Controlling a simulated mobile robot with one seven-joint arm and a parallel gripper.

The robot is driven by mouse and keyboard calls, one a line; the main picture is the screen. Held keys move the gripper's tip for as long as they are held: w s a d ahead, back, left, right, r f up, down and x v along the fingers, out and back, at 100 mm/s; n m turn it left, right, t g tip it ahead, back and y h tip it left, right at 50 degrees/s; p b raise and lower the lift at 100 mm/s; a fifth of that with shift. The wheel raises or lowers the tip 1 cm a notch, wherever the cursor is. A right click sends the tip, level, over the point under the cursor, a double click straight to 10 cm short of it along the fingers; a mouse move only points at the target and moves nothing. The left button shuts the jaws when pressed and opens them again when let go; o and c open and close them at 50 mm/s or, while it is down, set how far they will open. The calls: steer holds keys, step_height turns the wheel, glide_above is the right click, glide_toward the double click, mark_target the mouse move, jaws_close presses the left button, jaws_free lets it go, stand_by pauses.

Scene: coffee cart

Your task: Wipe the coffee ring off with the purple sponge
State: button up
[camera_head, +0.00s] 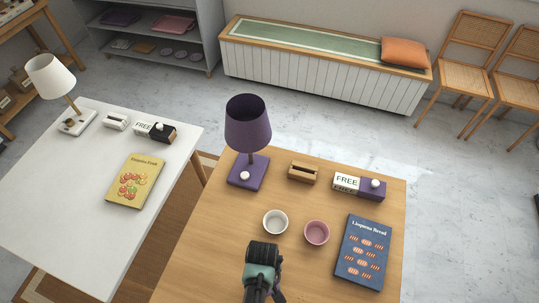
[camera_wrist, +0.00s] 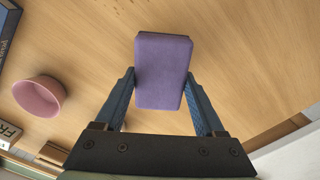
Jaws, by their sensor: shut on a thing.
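The purple sponge (camera_wrist: 162,72) is a rounded block between the two blue fingers of my gripper (camera_wrist: 160,82) in the wrist view. My gripper is shut on it, with wooden tabletop behind it. In the head view my gripper (camera_head: 263,254) is over the near part of the wooden table (camera_head: 215,225), below the white bowl; the sponge is hidden there. I cannot make out a coffee ring in either view. A few small dark specks show on the wood at the top edge of the wrist view; I cannot tell what they are.
A white bowl (camera_head: 275,222) and a pink bowl (camera_head: 316,232) stand just beyond my gripper. A blue book (camera_head: 362,252) lies to the right. A purple lamp (camera_head: 247,125), wooden holder (camera_head: 303,172) and FREE sign (camera_head: 346,183) stand farther back. A white table (camera_head: 60,190) is left.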

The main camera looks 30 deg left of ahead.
steer(key=shift+r+p, duration=1.85)
steer(key=shift+r, duration=0.6)
